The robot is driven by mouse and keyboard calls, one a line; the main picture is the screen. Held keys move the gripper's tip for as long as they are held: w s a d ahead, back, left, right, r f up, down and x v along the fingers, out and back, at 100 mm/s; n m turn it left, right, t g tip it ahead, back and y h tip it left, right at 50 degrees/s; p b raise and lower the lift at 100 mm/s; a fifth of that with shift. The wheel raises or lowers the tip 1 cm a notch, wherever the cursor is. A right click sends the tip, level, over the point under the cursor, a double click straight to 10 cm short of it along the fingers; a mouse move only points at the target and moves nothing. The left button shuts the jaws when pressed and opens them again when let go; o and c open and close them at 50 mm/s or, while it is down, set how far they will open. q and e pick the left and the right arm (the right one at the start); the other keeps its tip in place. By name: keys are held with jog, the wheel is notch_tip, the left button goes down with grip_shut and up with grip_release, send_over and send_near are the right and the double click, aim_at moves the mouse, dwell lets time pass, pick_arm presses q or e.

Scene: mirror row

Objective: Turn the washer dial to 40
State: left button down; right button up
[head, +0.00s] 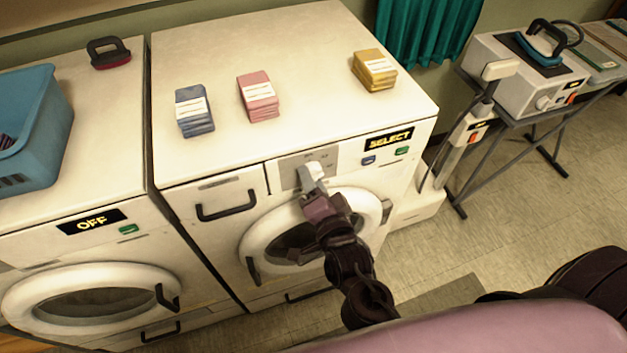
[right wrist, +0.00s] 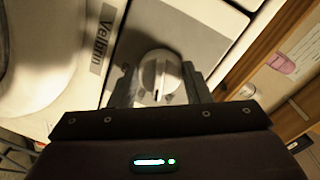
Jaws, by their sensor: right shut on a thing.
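My right gripper (head: 314,178) reaches up to that panel. In the right wrist view its two dark fingers stand on either side of the dial and are shut on it. A dark mark shows on the dial's ridge. The numbers around the dial are too small or hidden to read. My left gripper is not in view.
Blue (head: 194,110), pink (head: 258,96) and yellow (head: 374,70) packs lie on the washer top. A second washer at left has a display reading OFF (head: 91,221), a blue basket (head: 38,120) and a dark-handled brush (head: 108,53). A table with an iron (head: 540,43) stands at right.

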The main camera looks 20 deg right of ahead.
jog(key=m, duration=0.5)
jog(key=shift+d+y, duration=0.1)
jog(key=shift+y, duration=0.3)
dwell(0.4)
jog(key=o, duration=1)
jog(key=shift+s+d+r+b, duration=0.15)
jog(key=shift+s+b, duration=0.1)
jog(key=shift+s, duration=1.05)
jog(key=shift+s+a+r+b, duration=0.1)
jog(key=shift+s+b, duration=0.15)
jog(key=shift+s, duration=1.1)
jog(key=shift+s+d+r+b, duration=0.15)
jog(key=shift+s+b, duration=0.1)
jog(key=shift+s, duration=1.05)
